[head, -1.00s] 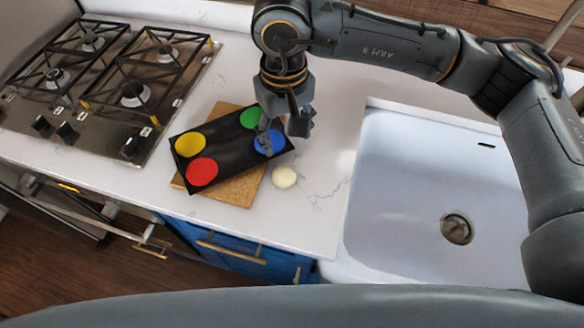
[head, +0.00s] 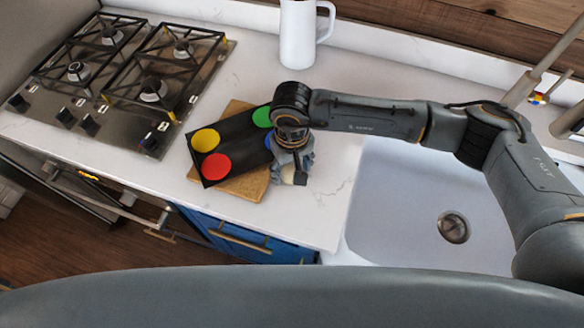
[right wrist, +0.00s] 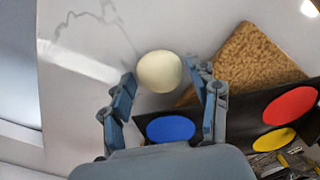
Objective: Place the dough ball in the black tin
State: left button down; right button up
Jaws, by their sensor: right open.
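The pale round dough ball (right wrist: 159,71) lies on the white counter beside the black tin (head: 240,146). In the right wrist view it sits between the fingertips of my right gripper (right wrist: 161,82), which is open with a finger on either side. In the head view the right gripper (head: 290,176) points down over the ball and mostly hides it. The black tin (right wrist: 232,122) is a flat rectangle with yellow, red, green and blue round spots; the blue one is nearest the gripper. No ball lies in its visible part. My left gripper is not in view.
The tin rests on a cork-brown board (head: 246,186). A gas hob (head: 120,80) is at the left, a white sink (head: 400,215) at the right. A white jug (head: 298,35) stands at the back. The counter between jug and tin is clear.

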aim_at(291, 170)
jog(key=c, duration=1)
jog(key=shift+r, duration=0.45)
notch_tip(291, 170, up, 2)
jog(key=shift+r+b, duration=0.15)
jog(key=shift+b, duration=0.55)
jog(key=s+a+r+b, duration=0.4)
jog(key=s+r+b, duration=0.2)
jog(key=s+r, duration=0.6)
jog(key=w+d+f+m, duration=0.1)
jog(key=w+d+f, duration=0.1)
jog(key=d, duration=0.5)
jog(key=w+d+f+m, duration=0.2)
jog(key=d+f, duration=0.2)
jog(key=d, duration=0.4)
jog(key=w+d+f+m, duration=0.2)
jog(key=w+d+f, duration=0.1)
jog(key=d, duration=0.5)
jog(key=shift+w+d, duration=0.1)
